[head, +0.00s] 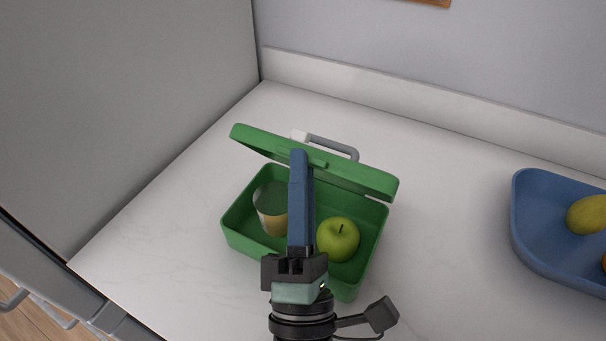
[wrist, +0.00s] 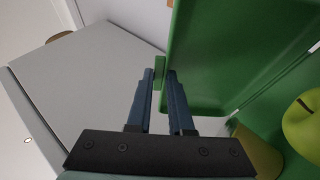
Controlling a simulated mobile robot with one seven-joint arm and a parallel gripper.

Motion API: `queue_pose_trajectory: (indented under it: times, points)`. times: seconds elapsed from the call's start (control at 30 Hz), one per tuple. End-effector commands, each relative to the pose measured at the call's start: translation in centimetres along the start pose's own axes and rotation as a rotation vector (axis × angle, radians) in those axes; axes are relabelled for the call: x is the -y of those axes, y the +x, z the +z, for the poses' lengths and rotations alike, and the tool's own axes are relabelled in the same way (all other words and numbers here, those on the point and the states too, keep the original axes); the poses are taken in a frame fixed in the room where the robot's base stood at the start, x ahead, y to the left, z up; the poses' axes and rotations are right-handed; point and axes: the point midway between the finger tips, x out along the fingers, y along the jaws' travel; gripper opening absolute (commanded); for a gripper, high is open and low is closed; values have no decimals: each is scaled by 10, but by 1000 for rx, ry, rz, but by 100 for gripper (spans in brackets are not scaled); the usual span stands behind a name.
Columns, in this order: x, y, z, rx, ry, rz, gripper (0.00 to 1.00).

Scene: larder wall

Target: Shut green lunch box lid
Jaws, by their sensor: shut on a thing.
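The green lunch box (head: 237,240) stands on the counter with its lid (head: 375,182) raised and tilted above the back of the box. A green apple (head: 338,239) and a tan cup-like container (head: 270,205) are inside. My gripper (head: 299,155) reaches over the box, its blue fingers against the lid's edge near the middle. In the wrist view, the fingers (wrist: 160,78) are shut on a small green tab at the edge of the lid (wrist: 235,45). The fingers hide part of the box's inside.
A grey handle (head: 335,147) shows behind the lid. A blue bowl (head: 530,225) with yellow fruit (head: 588,214) stands at the right. A tall grey panel (head: 120,110) rises at the left. The white counter (head: 450,230) is clear between box and bowl.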

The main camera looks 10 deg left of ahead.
Motion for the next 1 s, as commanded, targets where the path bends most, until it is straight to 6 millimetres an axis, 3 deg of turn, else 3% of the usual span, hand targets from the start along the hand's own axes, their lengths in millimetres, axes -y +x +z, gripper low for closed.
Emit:
queue_pose_trajectory:
  times: [0.17,0.2,0.33,0.77,1.0]
  points:
    - [-2,1,0,0,0,4,0]
    - [-2,1,0,0,0,4,25]
    - [-1,0,0,0,0,3,45]
    - [0,-3,0,0,0,-1,45]
    - [2,-33,-1,0,1,-3,45]
